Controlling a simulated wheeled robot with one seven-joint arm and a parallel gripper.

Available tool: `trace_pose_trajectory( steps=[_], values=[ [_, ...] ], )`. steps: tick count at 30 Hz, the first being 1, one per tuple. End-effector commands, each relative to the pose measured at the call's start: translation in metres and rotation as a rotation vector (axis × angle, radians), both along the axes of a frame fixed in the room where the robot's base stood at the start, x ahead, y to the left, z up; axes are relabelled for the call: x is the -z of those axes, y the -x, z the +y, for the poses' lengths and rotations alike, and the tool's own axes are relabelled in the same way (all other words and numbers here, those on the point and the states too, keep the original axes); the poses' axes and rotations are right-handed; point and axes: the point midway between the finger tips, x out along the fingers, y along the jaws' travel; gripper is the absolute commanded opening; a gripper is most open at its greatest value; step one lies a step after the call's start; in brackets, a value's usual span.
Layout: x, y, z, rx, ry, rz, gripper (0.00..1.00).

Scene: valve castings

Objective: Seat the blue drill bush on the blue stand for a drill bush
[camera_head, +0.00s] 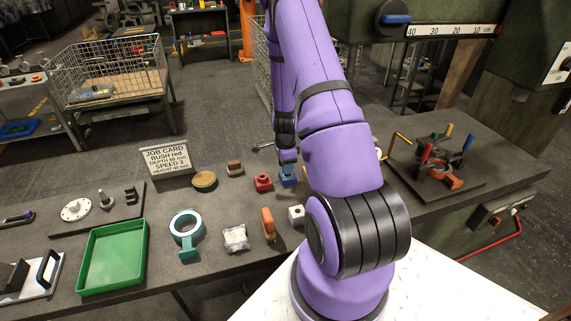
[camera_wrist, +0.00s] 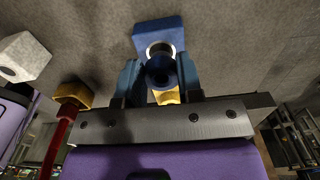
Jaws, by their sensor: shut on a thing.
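The blue stand (camera_head: 288,181) is on the bench beside a red block, just below my gripper (camera_head: 287,160). In the wrist view the blue stand (camera_wrist: 157,29) shows as a block just beyond the fingertips. My gripper (camera_wrist: 160,78) is shut on the blue drill bush (camera_wrist: 161,72), a dark blue cylinder with an open bore. A bright metal ring (camera_wrist: 159,49) shows between bush and stand. The bush lies close over the stand in this view; I cannot tell whether they touch. In the head view the gripper largely hides the bush.
A red block (camera_head: 263,181) stands close left of the stand, a white block (camera_head: 296,214) in front. A clamping fixture (camera_head: 440,160) is right.

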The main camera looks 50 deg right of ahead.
Motion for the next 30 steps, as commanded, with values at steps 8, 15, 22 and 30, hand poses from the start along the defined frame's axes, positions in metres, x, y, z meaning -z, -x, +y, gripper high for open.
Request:
trace_pose_trajectory(
  steps=[8, 15, 22, 30],
  values=[
    [0.000, 0.000, 0.000, 0.000, 0.000, 0.000, 0.08],
    [0.002, 0.000, 0.000, 0.000, 0.000, 0.000, 0.08],
    [0.009, 0.000, 0.000, -0.001, -0.001, 0.001, 0.08],
    [0.017, 0.000, 0.000, -0.001, 0.000, 0.000, 0.08]
  ],
)
